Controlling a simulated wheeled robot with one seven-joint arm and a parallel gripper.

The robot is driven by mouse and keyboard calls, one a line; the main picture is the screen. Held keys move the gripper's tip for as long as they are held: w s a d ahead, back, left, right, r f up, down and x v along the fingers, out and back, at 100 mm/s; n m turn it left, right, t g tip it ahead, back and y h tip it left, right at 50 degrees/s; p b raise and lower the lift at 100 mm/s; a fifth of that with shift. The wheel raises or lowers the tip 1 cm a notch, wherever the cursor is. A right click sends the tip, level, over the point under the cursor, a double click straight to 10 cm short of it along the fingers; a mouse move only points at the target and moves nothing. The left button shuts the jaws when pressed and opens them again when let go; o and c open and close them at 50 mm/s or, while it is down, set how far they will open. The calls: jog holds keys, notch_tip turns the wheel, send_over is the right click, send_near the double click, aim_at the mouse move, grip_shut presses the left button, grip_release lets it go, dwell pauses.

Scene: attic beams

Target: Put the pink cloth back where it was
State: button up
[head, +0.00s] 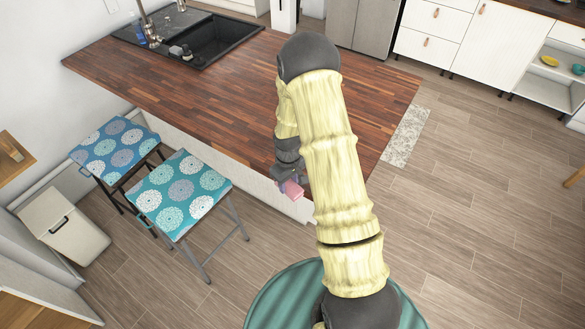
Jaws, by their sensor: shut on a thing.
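The pink cloth (292,190) shows as a small pink piece at the end of my arm. My gripper (287,183) is shut on it. The cloth hangs in the picture at the near edge of the wooden counter (225,95), to the right of the teal stool. Its height above the counter or floor cannot be told from this one view. Part of the gripper and cloth is small and hard to make out, and my arm covers part of the counter behind.
A black sink (215,38) with a tap is at the counter's far left. A teal patterned stool (180,193) and a blue patterned stool (116,152) stand at its near left. A white bin (65,225) is at the left.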

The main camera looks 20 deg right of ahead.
jog(key=s+a+f+m+b, duration=0.2)
jog(key=a+f+m+b, duration=0.2)
jog(key=f, duration=0.4)
jog(key=shift+s+f+m+b, duration=0.15)
jog(key=shift+s+m+b, duration=0.15)
jog(key=shift+b, duration=0.25)
jog(key=shift+w, duration=0.1)
